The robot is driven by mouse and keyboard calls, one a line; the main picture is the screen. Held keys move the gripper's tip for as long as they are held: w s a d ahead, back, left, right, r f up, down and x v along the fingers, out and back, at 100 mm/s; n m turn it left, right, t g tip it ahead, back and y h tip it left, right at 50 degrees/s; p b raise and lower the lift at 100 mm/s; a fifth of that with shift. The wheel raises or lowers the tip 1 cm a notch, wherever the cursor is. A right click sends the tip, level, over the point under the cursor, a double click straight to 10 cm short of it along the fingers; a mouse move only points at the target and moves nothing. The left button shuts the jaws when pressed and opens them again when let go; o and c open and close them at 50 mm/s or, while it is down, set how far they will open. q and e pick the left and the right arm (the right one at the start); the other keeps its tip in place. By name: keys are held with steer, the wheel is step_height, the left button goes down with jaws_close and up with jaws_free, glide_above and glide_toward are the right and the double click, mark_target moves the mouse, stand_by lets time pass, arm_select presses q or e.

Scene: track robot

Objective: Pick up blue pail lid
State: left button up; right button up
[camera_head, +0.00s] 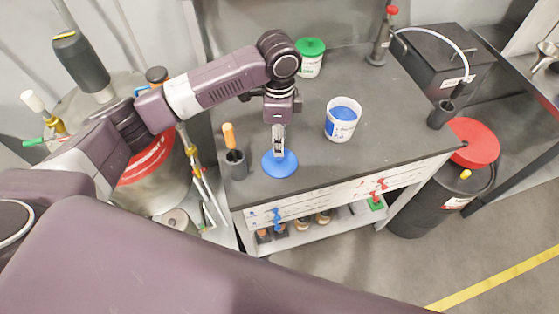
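The blue pail lid (280,165) is a round blue disc near the front left of the grey table top. My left gripper (279,152) points straight down at the lid, with its fingertips over the lid's middle. The fingers look close together, but whether they grip the lid is too small to tell. A white pail (340,124) with blue contents and no lid on it stands to the right of the lid. My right gripper is not in view.
A dark cup with an orange-handled tool (235,160) stands just left of the lid. A white pail with a green lid (311,58) stands at the back. A black box (440,60) is at the right. The table (300,105) is clear in the middle.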

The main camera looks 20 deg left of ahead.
mark_target(280, 160)
arm_select(q)
step_height(280, 160, down, 6)
steer(key=p, duration=0.2)
steer(key=shift+f+p, duration=0.25)
steer(key=shift+p, duration=0.1)
steer(key=shift+f, duration=0.55)
jaws_close()
